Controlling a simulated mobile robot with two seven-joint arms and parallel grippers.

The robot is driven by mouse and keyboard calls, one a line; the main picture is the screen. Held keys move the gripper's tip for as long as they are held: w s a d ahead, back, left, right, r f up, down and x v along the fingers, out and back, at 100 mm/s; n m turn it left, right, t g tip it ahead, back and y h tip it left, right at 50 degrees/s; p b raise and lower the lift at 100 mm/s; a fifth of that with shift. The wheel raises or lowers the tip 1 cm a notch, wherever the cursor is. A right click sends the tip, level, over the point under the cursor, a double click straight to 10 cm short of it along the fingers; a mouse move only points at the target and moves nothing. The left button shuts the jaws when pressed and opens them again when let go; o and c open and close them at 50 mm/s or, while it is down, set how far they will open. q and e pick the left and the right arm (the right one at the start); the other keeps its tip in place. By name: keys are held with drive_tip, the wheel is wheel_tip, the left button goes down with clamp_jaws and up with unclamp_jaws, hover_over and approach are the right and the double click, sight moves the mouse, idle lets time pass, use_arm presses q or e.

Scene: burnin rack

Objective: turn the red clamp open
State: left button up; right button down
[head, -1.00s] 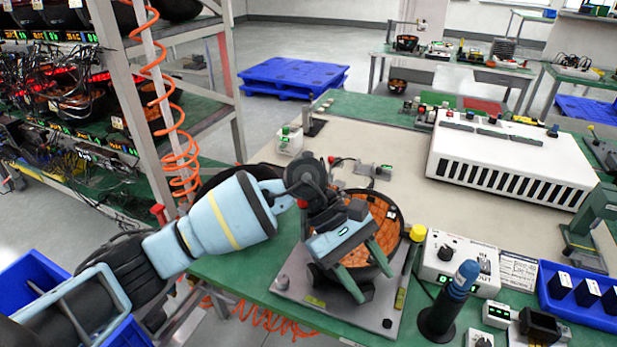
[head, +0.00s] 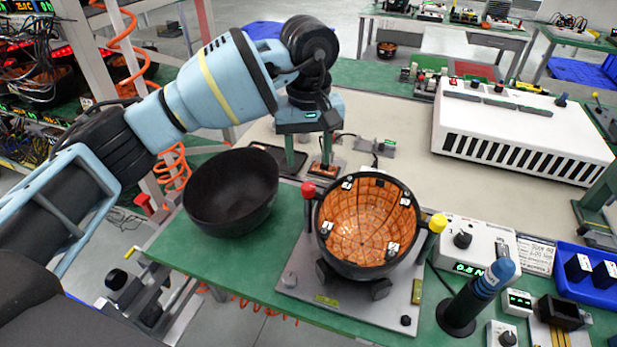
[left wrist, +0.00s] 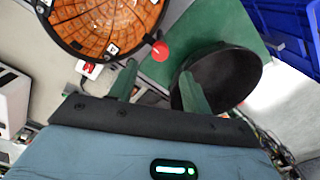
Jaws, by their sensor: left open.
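The red clamp (head: 308,190) is a small red knob at the left rim of the orange-lined bowl (head: 366,225), which sits in a fixture on a grey plate (head: 300,262). A yellow knob (head: 438,223) stands at the bowl's right side. My left gripper (head: 308,168) is open and empty, its two green fingers pointing down just behind the red clamp in the head view. In the left wrist view the red clamp (left wrist: 160,50) shows just beyond the gap between the fingertips (left wrist: 159,68), apart from both. My right gripper is not in view.
A control box (head: 462,240), a blue-topped handle in a stand (head: 480,295) and a blue tray (head: 585,285) are to the right. A white slotted unit (head: 520,135) stands behind.

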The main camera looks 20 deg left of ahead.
sight(308, 186)
use_arm(q)
wheel_tip(308, 186, down, 7)
drive_tip(key=shift+f, duration=0.15)
drive_tip(key=shift+c, duration=0.5)
drive_tip(key=c, duration=0.9)
